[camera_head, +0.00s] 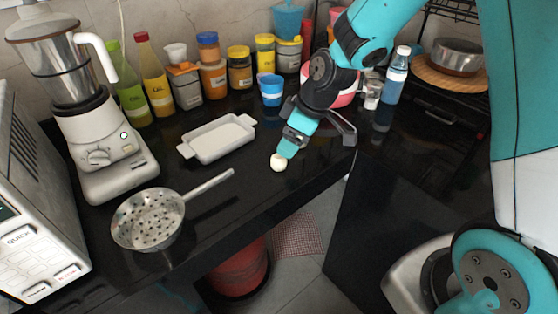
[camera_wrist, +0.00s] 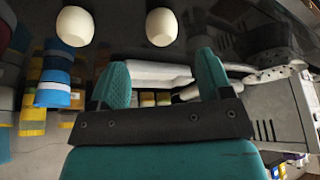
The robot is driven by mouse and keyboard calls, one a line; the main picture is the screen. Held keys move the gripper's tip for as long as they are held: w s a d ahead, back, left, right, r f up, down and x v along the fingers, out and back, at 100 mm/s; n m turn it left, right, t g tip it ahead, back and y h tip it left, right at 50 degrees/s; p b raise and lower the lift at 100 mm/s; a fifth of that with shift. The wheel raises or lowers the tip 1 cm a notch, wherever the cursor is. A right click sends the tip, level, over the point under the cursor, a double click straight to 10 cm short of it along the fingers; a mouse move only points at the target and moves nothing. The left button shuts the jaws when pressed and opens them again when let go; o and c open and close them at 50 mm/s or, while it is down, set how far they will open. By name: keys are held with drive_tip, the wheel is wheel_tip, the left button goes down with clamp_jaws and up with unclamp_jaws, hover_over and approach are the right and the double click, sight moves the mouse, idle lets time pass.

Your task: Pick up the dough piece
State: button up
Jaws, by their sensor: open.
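A small round cream dough piece (camera_head: 278,162) lies on the black counter near its front edge, in the head view. My gripper (camera_head: 289,149) is low over the counter, just behind this piece and partly overlapping it in the picture. In the wrist view my gripper (camera_wrist: 163,80) shows two teal fingers spread apart with nothing held between them. Two pale rounded pieces, a left one (camera_wrist: 75,26) and a right one (camera_wrist: 161,27), show there beyond the fingertips. Only one piece is visible in the head view; I cannot tell which it is.
A white tray (camera_head: 186,152) and a metal strainer (camera_head: 150,222) with a long handle stand left of my gripper. A blender (camera_head: 100,150) is further left. Bottles and jars line the wall, with a blue cup (camera_head: 271,92) in front. The counter's front edge is close.

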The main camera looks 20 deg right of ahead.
sight(279, 156)
drive_tip(key=p+x, duration=0.1)
drive_tip(key=x, duration=0.6)
drive_tip(key=shift+s+a+f, duration=0.1)
drive_tip(key=shift+a+f, duration=0.05)
drive_tip(key=shift+f, duration=0.15)
drive_tip(key=shift+c, duration=0.2)
drive_tip(key=c, duration=1)
